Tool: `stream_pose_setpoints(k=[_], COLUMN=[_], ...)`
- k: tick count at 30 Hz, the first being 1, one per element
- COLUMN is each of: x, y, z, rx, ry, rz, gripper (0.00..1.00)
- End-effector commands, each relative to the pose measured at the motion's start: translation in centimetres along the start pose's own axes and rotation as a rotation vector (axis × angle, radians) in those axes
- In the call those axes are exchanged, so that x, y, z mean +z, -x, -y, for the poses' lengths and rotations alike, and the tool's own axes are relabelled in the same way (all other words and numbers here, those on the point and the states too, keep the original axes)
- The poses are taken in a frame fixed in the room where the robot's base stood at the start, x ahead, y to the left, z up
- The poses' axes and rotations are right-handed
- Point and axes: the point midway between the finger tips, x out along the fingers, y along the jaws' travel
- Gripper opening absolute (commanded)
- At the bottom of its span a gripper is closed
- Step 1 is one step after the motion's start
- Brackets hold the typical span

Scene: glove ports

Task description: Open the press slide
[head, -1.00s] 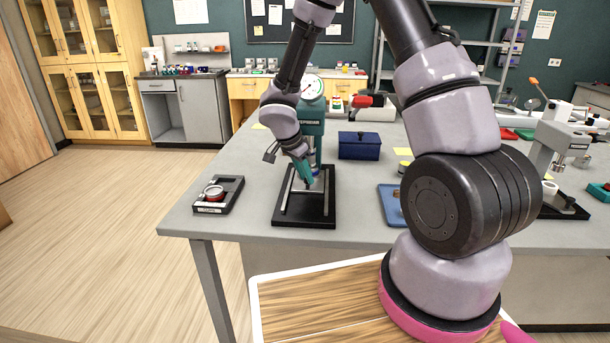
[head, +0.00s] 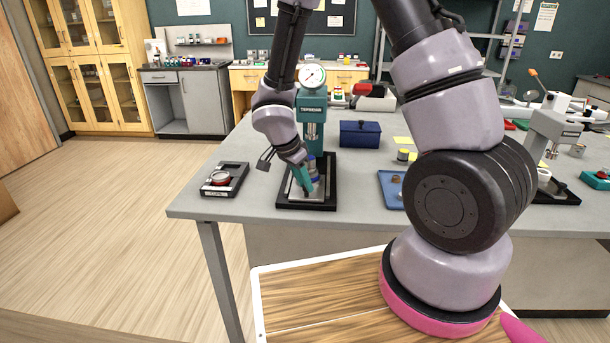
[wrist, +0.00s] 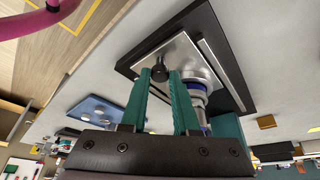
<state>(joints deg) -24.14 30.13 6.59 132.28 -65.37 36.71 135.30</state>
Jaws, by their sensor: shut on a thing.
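The teal press (head: 313,108) with a round dial gauge (head: 312,75) stands on a black base (head: 332,200) near the table's front left corner. Its metal slide plate (head: 306,194) lies at the front of the base, between the rails. In the wrist view the plate (wrist: 158,52) carries a black knob (wrist: 160,71). My gripper (head: 306,190) has its teal fingers (wrist: 166,78) shut on this knob. A silver and blue cylindrical part (wrist: 198,88) sits on the plate beside the fingers. My fingers partly hide the knob and the plate.
A black tray with a red-rimmed round part (head: 221,178) lies left of the press. A dark blue box (head: 360,134) stands behind right, and a blue tray (head: 391,198) lies to the right. The table's front edge (head: 260,216) is close.

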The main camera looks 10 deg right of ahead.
Motion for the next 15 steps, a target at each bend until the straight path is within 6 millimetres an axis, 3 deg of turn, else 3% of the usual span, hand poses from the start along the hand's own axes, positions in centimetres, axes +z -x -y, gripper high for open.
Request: stream_pose_setpoints(k=[9, 10, 12, 15], x=[0.14, 0.14, 0.13, 0.10], y=[0.11, 0.11, 0.10, 0.09], z=[0.00, 0.01, 0.00, -0.03], rx=[-0.004, -0.004, -0.004, -0.003], ry=[0.000, 0.000, 0.000, 0.000], rz=[0.001, 0.001, 0.001, 0.001], gripper=[0.00, 0.36, 0.59, 0.59])
